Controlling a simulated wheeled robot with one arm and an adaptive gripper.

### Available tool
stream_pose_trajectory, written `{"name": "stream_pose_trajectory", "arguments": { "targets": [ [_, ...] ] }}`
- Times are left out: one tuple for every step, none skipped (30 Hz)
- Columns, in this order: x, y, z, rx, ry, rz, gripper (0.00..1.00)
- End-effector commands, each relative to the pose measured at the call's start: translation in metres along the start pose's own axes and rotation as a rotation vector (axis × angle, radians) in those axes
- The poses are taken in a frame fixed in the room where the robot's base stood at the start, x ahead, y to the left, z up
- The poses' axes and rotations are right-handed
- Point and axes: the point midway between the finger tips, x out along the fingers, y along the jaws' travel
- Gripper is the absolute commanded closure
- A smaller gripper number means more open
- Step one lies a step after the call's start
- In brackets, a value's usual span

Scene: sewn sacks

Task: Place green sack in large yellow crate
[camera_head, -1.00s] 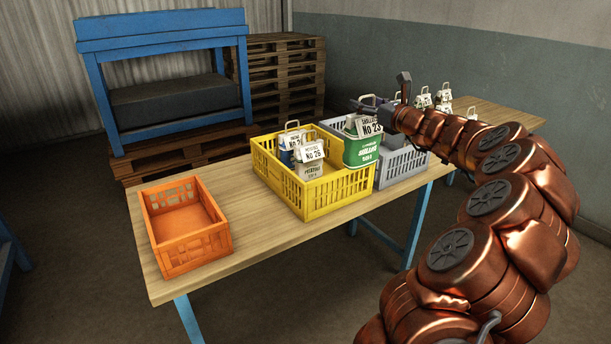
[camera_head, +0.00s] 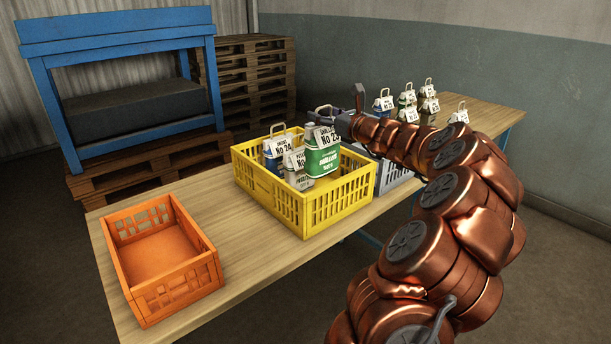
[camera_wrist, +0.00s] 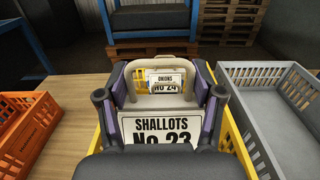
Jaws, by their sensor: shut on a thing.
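The green sack (camera_head: 322,162) hangs upright from my gripper (camera_head: 338,112), which is shut on its handle. Its white tag reads Shallots No 23 in the wrist view (camera_wrist: 160,128). The sack is over the right part of the large yellow crate (camera_head: 305,212), beside the sacks in it. I cannot tell whether its base is below the crate rim or touches anything. In the wrist view the yellow crate wall (camera_wrist: 236,140) shows to the right of my fingers.
A blue sack (camera_head: 272,153) and a grey sack (camera_head: 296,178) stand in the yellow crate. A grey crate (camera_head: 393,176) is to its right, also in the wrist view (camera_wrist: 262,108). An orange crate (camera_head: 180,292) is at left. Several sacks (camera_head: 408,105) stand at the far right.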

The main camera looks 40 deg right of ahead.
Motion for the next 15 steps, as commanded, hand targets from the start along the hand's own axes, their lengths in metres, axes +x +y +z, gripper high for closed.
{"name": "stream_pose_trajectory", "arguments": {
  "targets": [
    [-0.002,-0.003,-0.009,0.005,-0.001,-0.005,1.00],
    [-0.003,-0.004,-0.014,0.004,0.000,-0.007,1.00],
    [-0.004,-0.005,-0.021,0.006,0.000,-0.009,1.00],
    [-0.004,-0.006,-0.026,0.006,0.001,-0.010,1.00],
    [-0.004,-0.006,-0.031,0.006,0.001,-0.010,1.00],
    [-0.005,-0.007,-0.038,0.006,0.002,-0.011,1.00],
    [-0.005,-0.007,-0.042,0.006,0.002,-0.012,1.00],
    [-0.005,-0.007,-0.045,0.006,0.002,-0.012,1.00],
    [-0.006,-0.007,-0.049,0.006,0.002,-0.013,1.00],
    [-0.006,-0.008,-0.051,0.005,0.001,-0.013,1.00],
    [-0.006,-0.008,-0.052,0.004,0.001,-0.013,1.00],
    [-0.006,-0.008,-0.054,0.004,0.000,-0.013,1.00],
    [-0.006,-0.008,-0.055,0.005,0.000,-0.013,1.00],
    [-0.006,-0.007,-0.058,0.005,0.000,-0.013,1.00],
    [-0.005,-0.007,-0.062,0.004,0.000,-0.013,1.00]
  ]
}}
